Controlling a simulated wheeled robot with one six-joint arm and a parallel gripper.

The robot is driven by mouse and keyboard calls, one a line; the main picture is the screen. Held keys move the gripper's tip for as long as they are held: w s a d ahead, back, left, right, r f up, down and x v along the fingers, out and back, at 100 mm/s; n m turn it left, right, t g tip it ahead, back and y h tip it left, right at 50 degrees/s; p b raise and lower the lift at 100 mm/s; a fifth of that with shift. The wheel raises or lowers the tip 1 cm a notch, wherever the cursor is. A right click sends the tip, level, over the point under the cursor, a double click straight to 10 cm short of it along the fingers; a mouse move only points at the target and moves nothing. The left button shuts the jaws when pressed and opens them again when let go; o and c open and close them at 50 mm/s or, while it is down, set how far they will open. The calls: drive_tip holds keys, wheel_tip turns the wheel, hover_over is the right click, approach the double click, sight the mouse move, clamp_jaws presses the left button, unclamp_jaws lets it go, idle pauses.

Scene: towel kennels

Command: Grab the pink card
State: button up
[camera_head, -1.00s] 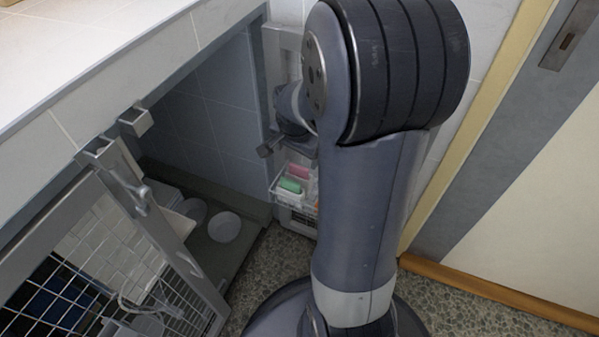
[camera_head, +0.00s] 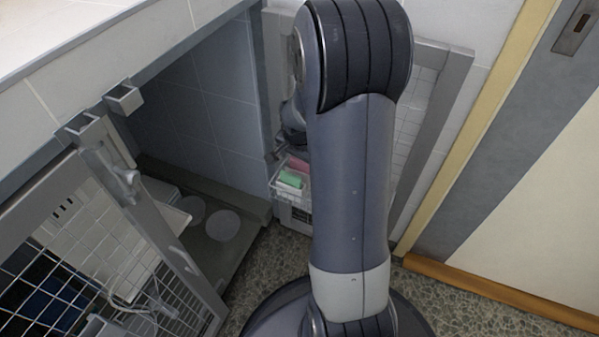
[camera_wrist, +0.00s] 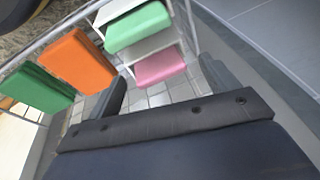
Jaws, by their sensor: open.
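The pink card (camera_wrist: 160,67) is a small rounded block in the wrist view, below the mint green one. It also shows in the head view (camera_head: 299,164), in a white wire basket (camera_head: 291,191), behind the mint green card (camera_head: 290,179). My gripper (camera_wrist: 163,86) is open, with one dark finger on each side of the gap and the pink card just beyond it. No contact shows. In the head view the gripper is mostly hidden behind my arm.
An orange card (camera_wrist: 77,60) and a dark green card (camera_wrist: 38,92) stand left of the pink one. An open mesh kennel door (camera_head: 165,225) is at left, with a bowl (camera_head: 222,225) inside the kennel. A wooden-framed door is at right.

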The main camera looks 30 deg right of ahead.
drive_tip(key=c, duration=1.3)
